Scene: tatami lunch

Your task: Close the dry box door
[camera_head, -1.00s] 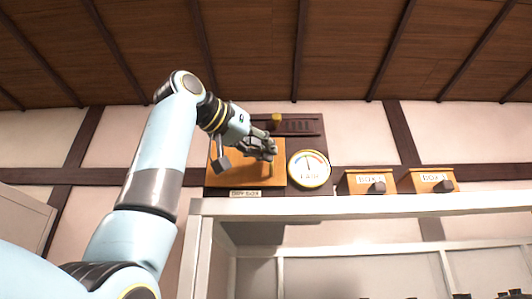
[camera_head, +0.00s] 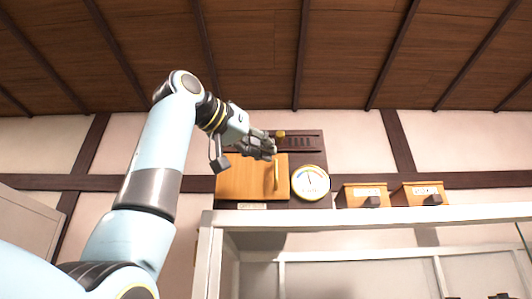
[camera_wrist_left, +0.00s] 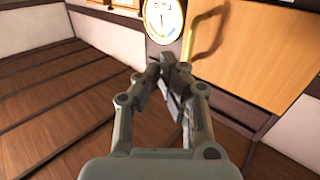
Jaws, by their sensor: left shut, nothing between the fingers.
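The dry box has an orange wooden door (camera_head: 240,181) with an upright yellow handle (camera_head: 276,176) near its right edge, in the upper middle of the head view. The door looks flat against the dark box, but I cannot tell whether a small gap is left. My left gripper (camera_head: 273,150) is shut and empty, overlapping the door's top edge, just above the handle. My right gripper is not in view.
A round gauge (camera_head: 311,183) sits right of the door. A yellow knob (camera_head: 280,133) and dark slotted panel (camera_head: 300,142) are above.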

